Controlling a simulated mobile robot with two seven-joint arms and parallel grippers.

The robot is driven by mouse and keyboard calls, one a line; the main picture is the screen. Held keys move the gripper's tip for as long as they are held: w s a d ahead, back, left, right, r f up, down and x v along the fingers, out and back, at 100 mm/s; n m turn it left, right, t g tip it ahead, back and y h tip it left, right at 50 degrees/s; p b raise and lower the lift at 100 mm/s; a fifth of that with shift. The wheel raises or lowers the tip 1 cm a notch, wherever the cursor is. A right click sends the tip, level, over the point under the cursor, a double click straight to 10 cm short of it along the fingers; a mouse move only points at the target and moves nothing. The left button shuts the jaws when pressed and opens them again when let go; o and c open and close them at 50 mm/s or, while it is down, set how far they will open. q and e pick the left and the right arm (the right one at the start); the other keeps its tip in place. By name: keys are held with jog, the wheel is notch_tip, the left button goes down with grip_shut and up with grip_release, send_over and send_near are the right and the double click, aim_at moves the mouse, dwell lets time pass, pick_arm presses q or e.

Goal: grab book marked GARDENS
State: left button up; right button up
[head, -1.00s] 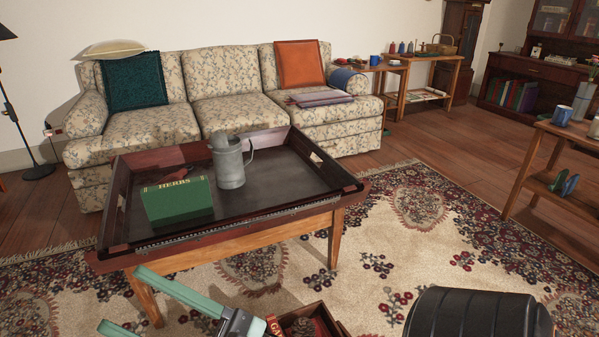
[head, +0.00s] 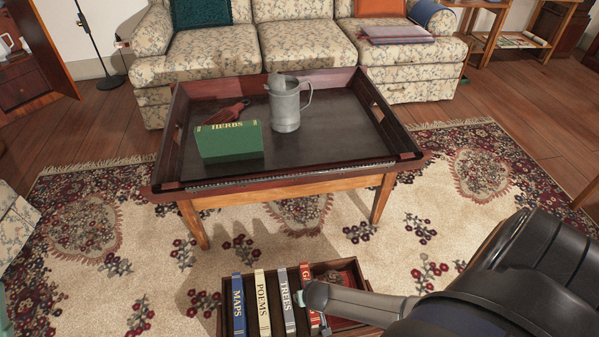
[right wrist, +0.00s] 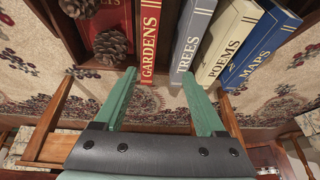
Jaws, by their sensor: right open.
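The GARDENS book (right wrist: 150,40) is red with gold lettering and stands upright in a wooden crate (head: 225,322), between the grey TREES book (right wrist: 190,45) and some pine cones. In the head view, the top of the GARDENS book (head: 305,272) shows and my right gripper partly hides the rest. My right gripper (right wrist: 160,76) is open and empty, its fingertips just short of the spines of GARDENS and TREES; it also shows over the crate in the head view (head: 312,297). A teal sliver at the left edge of the head view looks like part of my left gripper.
POEMS (head: 262,303) and MAPS (head: 238,305) stand left of TREES in the crate. A low table behind carries a dark tray (head: 340,150) with the green HERBS book (head: 229,142) and a metal jug (head: 285,108). Open rug lies left of the crate.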

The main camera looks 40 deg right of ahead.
jog(key=b+x, duration=0.1)
jog(key=x, duration=0.1)
jog(key=b+x, duration=0.2)
jog(key=x, duration=0.1)
jog(key=s+d+b+x, duration=0.1)
jog(key=b+x, duration=0.1)
jog(key=shift+d+f, duration=0.1)
jog(key=shift+f, duration=0.15)
jog(key=shift+b+x, duration=0.6)
jog(key=shift+x, duration=0.15)
jog(key=shift+g, duration=0.3)
jog(key=f+b, duration=0.1)
jog(key=w+d+f+b, duration=0.1)
jog(key=f+b, duration=0.1)
jog(key=shift+w+d+f+b, duration=0.3)
jog(key=shift+w+d+b, duration=0.05)
pick_arm(q)
notch_tip(320, 180, down, 10)
jog(key=d, duration=0.1)
jog(key=shift+w+f+g, duration=0.2)
jog(key=shift+w+g, duration=0.05)
jog(key=shift+g, duration=0.05)
jog(key=shift+d, duration=0.1)
pick_arm(e)
jog(key=shift+c, duration=0.4)
grip_shut()
jog(key=shift+r, duration=0.1)
